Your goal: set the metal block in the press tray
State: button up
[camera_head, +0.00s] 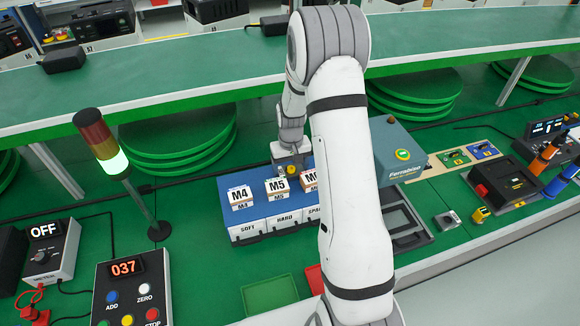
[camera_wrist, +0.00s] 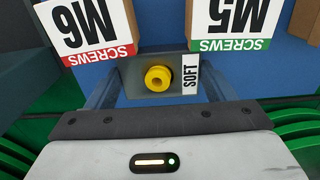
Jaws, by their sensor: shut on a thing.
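A small silver block (camera_head: 448,220) with a dark opening lies on the green bench, right of the press. The dark grey press tray (camera_head: 413,243) sits under the teal press head (camera_head: 393,150), partly hidden by my arm. My gripper (camera_head: 291,165) is over the back of the blue rack (camera_head: 248,214), away from that silver block. It is shut on a grey block with a yellow knob (camera_wrist: 158,78); the wrist view shows a white SOFT label at its side. The held block is between the M5 screw box (camera_wrist: 230,20) and the M6 screw box (camera_wrist: 90,28).
The M4 box (camera_head: 240,197) stands at the rack's left. A signal lamp (camera_head: 101,142) and a counter box (camera_head: 133,285) stand left. A green tray (camera_head: 269,295) lies in front. A raised green shelf (camera_head: 210,72) runs behind. A black-and-red case (camera_head: 503,183) stands right.

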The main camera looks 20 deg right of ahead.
jog(key=shift+f, duration=0.2)
jog(key=o, duration=1.1)
